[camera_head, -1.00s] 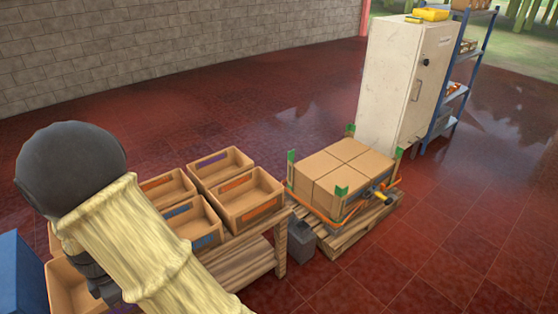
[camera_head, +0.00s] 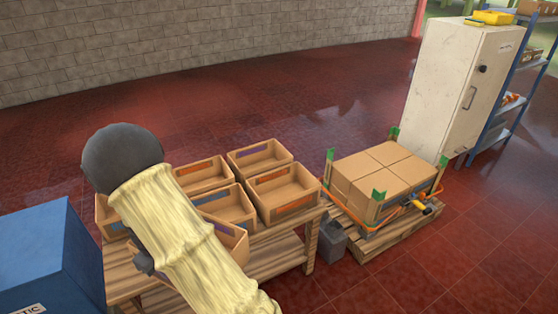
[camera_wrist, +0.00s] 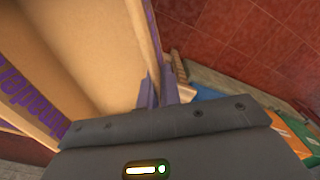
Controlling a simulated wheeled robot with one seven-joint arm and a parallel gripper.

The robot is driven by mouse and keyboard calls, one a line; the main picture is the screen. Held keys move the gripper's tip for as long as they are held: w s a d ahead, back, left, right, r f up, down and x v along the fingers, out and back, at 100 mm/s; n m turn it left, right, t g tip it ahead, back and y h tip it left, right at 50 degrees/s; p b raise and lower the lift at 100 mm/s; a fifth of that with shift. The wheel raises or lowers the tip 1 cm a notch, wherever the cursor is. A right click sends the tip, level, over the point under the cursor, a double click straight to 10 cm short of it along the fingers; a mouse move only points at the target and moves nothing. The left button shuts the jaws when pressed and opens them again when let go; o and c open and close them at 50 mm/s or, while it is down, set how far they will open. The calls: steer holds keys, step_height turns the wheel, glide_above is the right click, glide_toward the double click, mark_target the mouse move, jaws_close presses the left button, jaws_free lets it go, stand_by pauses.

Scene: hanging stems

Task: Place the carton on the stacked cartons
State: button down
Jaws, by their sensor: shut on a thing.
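My gripper (camera_wrist: 160,92) is shut on the wall of an open tan carton (camera_wrist: 85,45) with purple lettering, which fills the left of the wrist view. In the head view my arm hides most of the gripper; a tilted open carton (camera_head: 236,240) beside the arm seems to be the held one. Several closed tan cartons (camera_head: 385,165) sit packed together on a pallet (camera_head: 368,248) at right, between green corner pieces with an orange strap around them. More open cartons stand on a wooden table, one with an orange label (camera_head: 292,205).
The wooden table (camera_head: 275,262) stands between my arm and the pallet. A grey can (camera_head: 332,242) is between table and pallet. A blue box (camera_head: 45,262) is at left. A white cabinet (camera_head: 455,90) and blue shelf (camera_head: 515,95) stand behind the pallet. Red floor is open behind the table.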

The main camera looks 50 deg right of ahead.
steer(key=m, duration=0.1)
steer(key=d+f+m, duration=0.1)
steer(key=shift+w+f+m, duration=0.25)
steer(key=shift+w+m, duration=0.05)
step_height(320, 180, down, 15)
steer(key=b, duration=1.5)
steer(key=shift+m, duration=0.4)
steer(key=r+p, duration=0.3)
steer(key=p, duration=0.1)
steer(key=s+r+p, duration=0.1)
steer(key=r+p, duration=0.2)
steer(key=p, duration=0.2)
steer(key=r+p, duration=0.3)
steer(key=p, duration=0.2)
steer(key=shift+s+a+r, duration=0.1)
steer(key=shift+s+r, duration=0.1)
steer(key=shift+s, duration=0.1)
steer(key=shift+f, duration=0.1)
